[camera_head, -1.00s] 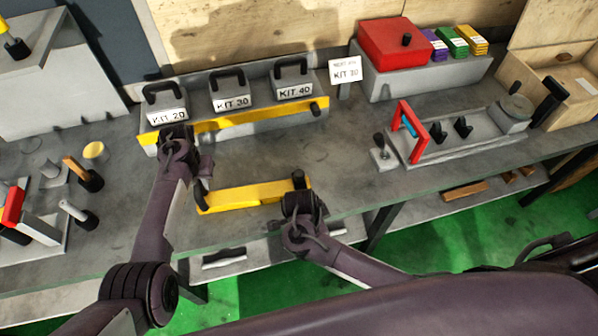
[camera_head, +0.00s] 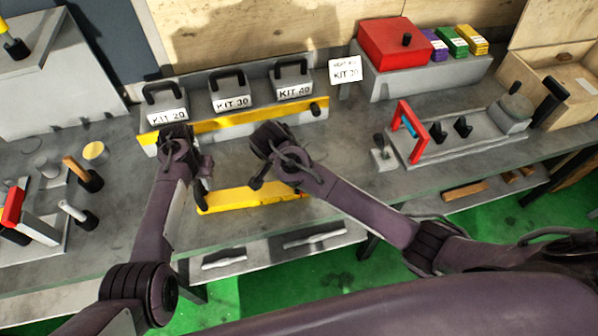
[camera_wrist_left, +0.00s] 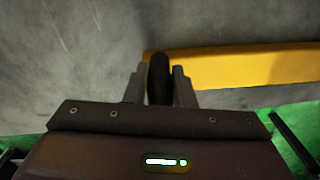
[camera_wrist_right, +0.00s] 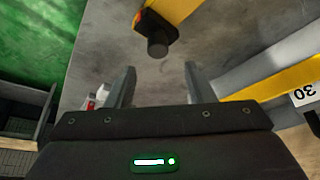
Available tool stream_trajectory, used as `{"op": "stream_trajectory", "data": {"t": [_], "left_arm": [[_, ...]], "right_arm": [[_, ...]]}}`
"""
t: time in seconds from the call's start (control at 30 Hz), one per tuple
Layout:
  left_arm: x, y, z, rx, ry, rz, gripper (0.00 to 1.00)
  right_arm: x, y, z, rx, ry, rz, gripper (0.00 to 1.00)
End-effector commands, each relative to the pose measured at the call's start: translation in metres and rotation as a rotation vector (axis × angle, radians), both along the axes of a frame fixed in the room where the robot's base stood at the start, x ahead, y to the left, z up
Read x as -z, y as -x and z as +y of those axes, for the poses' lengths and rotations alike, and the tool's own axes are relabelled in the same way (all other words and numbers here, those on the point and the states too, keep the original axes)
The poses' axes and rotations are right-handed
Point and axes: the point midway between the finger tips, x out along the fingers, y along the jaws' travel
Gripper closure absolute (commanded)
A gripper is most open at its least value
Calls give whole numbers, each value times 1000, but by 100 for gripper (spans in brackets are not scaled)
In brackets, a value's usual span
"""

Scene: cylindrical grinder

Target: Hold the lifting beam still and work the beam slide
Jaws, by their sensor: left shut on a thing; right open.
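The yellow lifting beam (camera_head: 245,197) lies low over the front of the grey bench. My left gripper (camera_head: 185,158) is at the beam's left end; in the left wrist view its fingers (camera_wrist_left: 158,78) are shut on an upright black handle (camera_wrist_left: 158,68). My right gripper (camera_head: 272,150) is over the beam's right half and hides its right end in the head view. In the right wrist view its fingers (camera_wrist_right: 158,80) are open and empty, with the beam's black end knob (camera_wrist_right: 157,42) beyond them, apart. I cannot tell which part is the beam slide.
Behind the beam stands a rack with a yellow front rail (camera_head: 245,120), a black knob (camera_head: 319,107) at its right end and labelled kit blocks (camera_head: 231,92). A fixture with a red frame (camera_head: 411,130) stands to the right.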

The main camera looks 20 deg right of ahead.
Motion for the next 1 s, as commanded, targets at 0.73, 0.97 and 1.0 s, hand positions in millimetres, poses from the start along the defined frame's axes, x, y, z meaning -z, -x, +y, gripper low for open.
{"op": "stream_trajectory", "data": {"t": [0.73, 0.97, 1.0], "left_arm": [[0, 0, -1, 2, 1, 0, 100], [0, 0, -1, 2, 1, 0, 100], [0, 0, -1, 2, 1, 0, 100]], "right_arm": [[74, -20, -22, 0, -2, -1, 52], [74, -20, -22, 0, -2, -1, 70], [74, -20, -22, 0, -2, -1, 75]]}}
